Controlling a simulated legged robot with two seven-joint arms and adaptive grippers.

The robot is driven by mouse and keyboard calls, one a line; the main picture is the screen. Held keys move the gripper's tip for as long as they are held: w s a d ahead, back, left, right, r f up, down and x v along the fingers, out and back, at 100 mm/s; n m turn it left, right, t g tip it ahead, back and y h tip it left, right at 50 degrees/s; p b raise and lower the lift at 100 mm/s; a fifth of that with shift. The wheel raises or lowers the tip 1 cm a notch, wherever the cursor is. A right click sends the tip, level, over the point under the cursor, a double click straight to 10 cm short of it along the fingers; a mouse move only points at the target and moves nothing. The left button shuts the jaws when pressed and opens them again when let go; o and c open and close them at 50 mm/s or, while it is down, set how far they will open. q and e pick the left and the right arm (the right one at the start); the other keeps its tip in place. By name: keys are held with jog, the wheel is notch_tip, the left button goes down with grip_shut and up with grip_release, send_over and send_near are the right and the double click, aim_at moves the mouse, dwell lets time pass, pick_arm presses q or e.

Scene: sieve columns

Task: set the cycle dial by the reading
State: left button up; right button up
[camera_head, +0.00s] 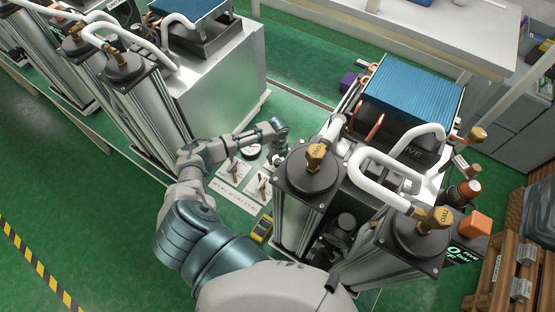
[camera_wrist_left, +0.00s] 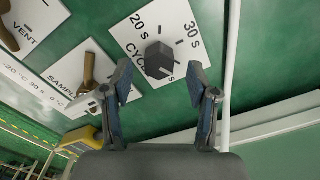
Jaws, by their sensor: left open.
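The cycle dial (camera_wrist_left: 159,60) is a dark block-shaped knob on a white plate (camera_wrist_left: 178,22) marked "20 s", "30 s" and a partly covered "CYC...". Which mark the knob points to is not clear. My left gripper (camera_wrist_left: 160,88) is open, its two fingers spread below the knob on either side, with no visible contact. In the head view my left gripper (camera_head: 278,150) is over the panel beside the column, and the cycle dial is not made out there. A green-lit display (camera_head: 461,254) reading "0 bar" with other partly cut text is at the right. My right gripper is not in view.
Plates with brass handles, marked "SAMPLE" (camera_wrist_left: 72,62) and "VENT" (camera_wrist_left: 38,18), lie left of the dial. A yellow device (camera_head: 262,228) stands near the panel. Dark-topped columns (camera_head: 310,172) with brass valves and white pipes crowd the right of my left arm.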

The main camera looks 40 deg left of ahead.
aim_at(278, 160)
pick_arm(q)
notch_tip(278, 160, up, 10)
jog(key=shift+a, duration=0.15)
jog(key=shift+w+f, duration=0.1)
jog(key=shift+f, duration=0.05)
dwell(0.4)
